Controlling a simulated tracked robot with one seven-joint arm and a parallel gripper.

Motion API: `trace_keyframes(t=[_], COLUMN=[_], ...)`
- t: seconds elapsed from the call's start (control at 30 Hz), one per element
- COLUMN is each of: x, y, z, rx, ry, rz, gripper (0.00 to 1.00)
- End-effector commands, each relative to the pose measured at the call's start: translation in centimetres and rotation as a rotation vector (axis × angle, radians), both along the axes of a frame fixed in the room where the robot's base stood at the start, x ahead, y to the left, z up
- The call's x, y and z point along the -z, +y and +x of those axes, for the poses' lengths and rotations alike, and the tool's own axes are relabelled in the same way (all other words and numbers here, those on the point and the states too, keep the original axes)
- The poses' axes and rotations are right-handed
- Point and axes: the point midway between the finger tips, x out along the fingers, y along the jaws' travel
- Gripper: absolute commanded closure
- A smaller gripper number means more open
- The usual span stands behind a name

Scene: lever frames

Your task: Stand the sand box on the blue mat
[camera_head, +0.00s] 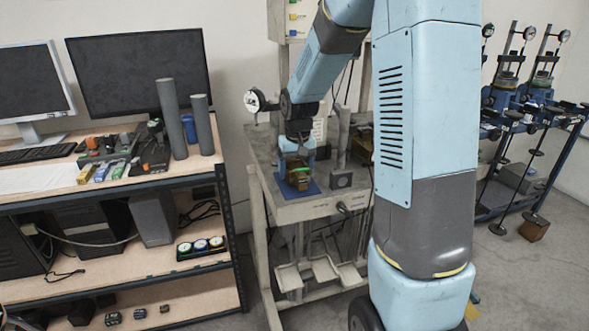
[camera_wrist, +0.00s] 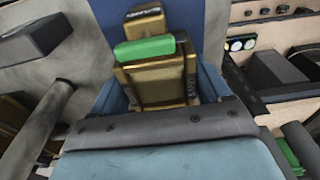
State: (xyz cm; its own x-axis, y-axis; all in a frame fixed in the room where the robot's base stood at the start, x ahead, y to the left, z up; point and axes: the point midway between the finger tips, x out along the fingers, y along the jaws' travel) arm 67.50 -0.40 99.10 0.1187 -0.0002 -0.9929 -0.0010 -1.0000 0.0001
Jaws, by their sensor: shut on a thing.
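The sand box (camera_head: 299,179), gold-brown with a dark top part, is under my gripper (camera_head: 298,163) in the head view. My gripper is shut on it and points down. In the wrist view the box (camera_wrist: 160,85) shows lettering on its side and a green bar across it. The blue mat (camera_head: 305,194) lies on the grey work table beneath the box. The box looks upright and within the mat's outline. I cannot tell whether its underside touches the mat. My wrist hides part of the box.
A round gauge (camera_head: 255,101) stands behind left. A wooden shelf (camera_head: 150,178) with monitors, tubes and small boxes is on the left. A blue rack of gauges is at far right.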

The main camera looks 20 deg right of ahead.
Motion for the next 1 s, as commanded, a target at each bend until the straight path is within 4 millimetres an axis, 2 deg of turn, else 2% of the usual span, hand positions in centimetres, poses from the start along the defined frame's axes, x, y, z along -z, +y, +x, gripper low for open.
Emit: trace_keyframes(t=[1.0], x=[1.3], y=[0.0], z=[0.0], rx=[0.000], ry=[0.000], rz=[0.000], gripper=[0.98])
